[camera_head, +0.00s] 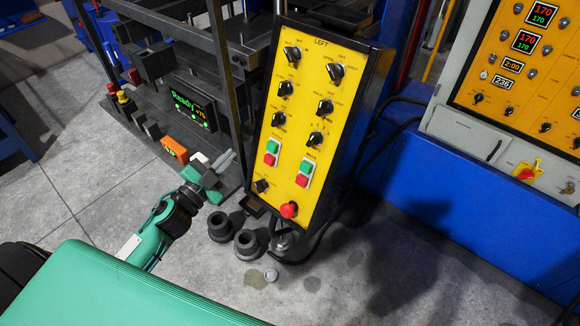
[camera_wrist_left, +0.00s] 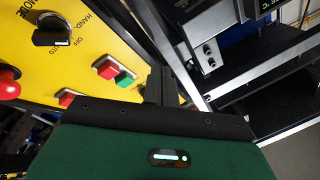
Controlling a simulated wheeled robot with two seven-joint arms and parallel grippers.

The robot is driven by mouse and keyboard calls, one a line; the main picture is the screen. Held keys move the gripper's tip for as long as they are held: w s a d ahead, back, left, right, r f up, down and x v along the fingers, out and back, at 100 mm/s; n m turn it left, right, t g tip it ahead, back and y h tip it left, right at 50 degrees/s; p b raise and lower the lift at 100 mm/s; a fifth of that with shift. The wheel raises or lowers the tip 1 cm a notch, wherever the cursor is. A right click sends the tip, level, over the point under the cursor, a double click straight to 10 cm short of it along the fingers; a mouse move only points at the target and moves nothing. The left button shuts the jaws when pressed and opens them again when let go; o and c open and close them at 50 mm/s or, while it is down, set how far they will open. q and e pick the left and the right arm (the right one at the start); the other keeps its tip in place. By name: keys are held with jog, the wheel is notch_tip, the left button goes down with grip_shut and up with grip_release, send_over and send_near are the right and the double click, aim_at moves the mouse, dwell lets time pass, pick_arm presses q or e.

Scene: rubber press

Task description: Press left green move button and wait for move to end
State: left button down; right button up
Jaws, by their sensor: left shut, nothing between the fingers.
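The yellow control panel (camera_head: 296,215) labelled LEFT stands tilted in the middle of the head view. It has two green buttons, a left one (camera_head: 273,146) and a right one (camera_head: 307,166), each above a red one. Their small labels are too small to read. My left gripper (camera_head: 228,160) is shut and empty, in front of and left of the panel, apart from the buttons in the head view. In the left wrist view, the shut fingers (camera_wrist_left: 160,85) point up beside a green button (camera_wrist_left: 124,79) and its red neighbour. Another red button (camera_wrist_left: 67,98) is partly covered below.
The panel carries black knobs and a red emergency knob (camera_head: 289,210). A screen reading Ready (camera_head: 190,105) and an orange box (camera_head: 174,149) sit left of the gripper. Dark cylinders (camera_head: 247,244) stand on the floor. A second yellow panel (camera_head: 490,70) is at right.

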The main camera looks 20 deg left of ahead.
pick_arm(q)
jog(key=s+d+r+m+g+h, duration=0.3)
jog(key=m+g, duration=0.3)
jog(key=m, duration=0.2)
jog(key=s+d+r+m+g+h, duration=0.3)
jog(key=m+g+h, duration=0.3)
jog(key=m, duration=0.3)
jog(key=shift+s+d+r+g, duration=0.3)
jog(key=shift+s+r+g, duration=0.15)
jog(key=shift+s, duration=0.35)
jog(key=shift+d, duration=0.1)
jog(key=p, duration=0.5)
send_near(308, 171)
jog(key=s+d, duration=0.1)
jog(key=d, duration=0.3)
jog(key=shift+w+d+f+p, duration=0.2)
jog(key=shift+w+f+p, duration=0.05)
jog(key=shift+w, duration=0.3)
jog(key=shift+w+d+f+p, duration=0.15)
jog(key=shift+w+f+p, duration=0.15)
jog(key=shift+w, duration=0.25)
jog(key=shift+w+d+f+p, duration=0.2)
jog(key=shift+w+f, duration=0.05)
jog(key=shift+w, duration=0.25)
